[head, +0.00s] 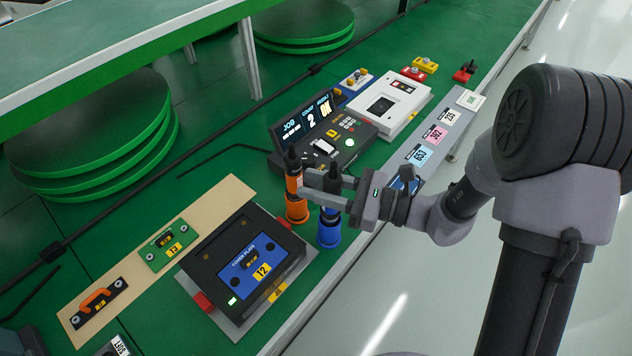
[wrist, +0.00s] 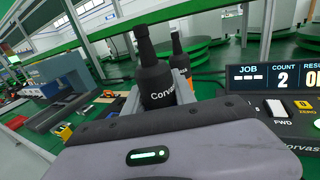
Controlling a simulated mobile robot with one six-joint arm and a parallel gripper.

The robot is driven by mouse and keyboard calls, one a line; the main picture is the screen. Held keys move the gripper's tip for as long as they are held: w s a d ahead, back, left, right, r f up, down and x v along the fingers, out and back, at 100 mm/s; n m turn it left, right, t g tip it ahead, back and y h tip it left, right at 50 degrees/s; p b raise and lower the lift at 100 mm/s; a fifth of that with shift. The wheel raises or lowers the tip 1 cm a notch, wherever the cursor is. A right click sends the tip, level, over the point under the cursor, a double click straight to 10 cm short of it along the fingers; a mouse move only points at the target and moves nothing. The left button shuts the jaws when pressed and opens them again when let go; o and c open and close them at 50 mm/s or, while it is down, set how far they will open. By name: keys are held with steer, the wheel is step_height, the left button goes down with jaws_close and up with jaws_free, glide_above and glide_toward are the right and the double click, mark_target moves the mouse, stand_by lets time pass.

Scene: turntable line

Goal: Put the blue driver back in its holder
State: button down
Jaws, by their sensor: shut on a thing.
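My gripper (head: 310,181) is shut on the blue driver (head: 332,180), whose dark upper body stands roughly upright between the fingers. In the wrist view the driver (wrist: 157,78) shows as a black body with a narrow neck and white lettering, and my fingers (wrist: 158,92) are on either side. The blue holder (head: 329,236) is directly below it near the bench's front edge. The fingers partly cover the driver, and I cannot tell how deep its lower end sits in the holder. The orange driver (head: 293,183) stands just left in its orange holder (head: 297,212).
A display console (head: 312,120) reading JOB, COUNT 2 stands behind the drivers. A black fixture with a blue cover plate (head: 246,268) lies at front left, beside a tan board (head: 222,197). A white box (head: 388,105) and label strip (head: 450,128) are further right.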

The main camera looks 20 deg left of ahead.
steer(key=shift+f, duration=0.25)
steer(key=shift+f+b, duration=0.3)
steer(key=shift+f, duration=0.2)
steer(key=c, duration=0.9)
jaws_free()
steer(key=shift+c, duration=0.2)
steer(key=shift+d, duration=0.1)
steer(key=d+p, duration=0.5)
steer(key=d, duration=1.2)
steer(key=shift+s, duration=0.2)
steer(key=shift+d, duration=0.1)
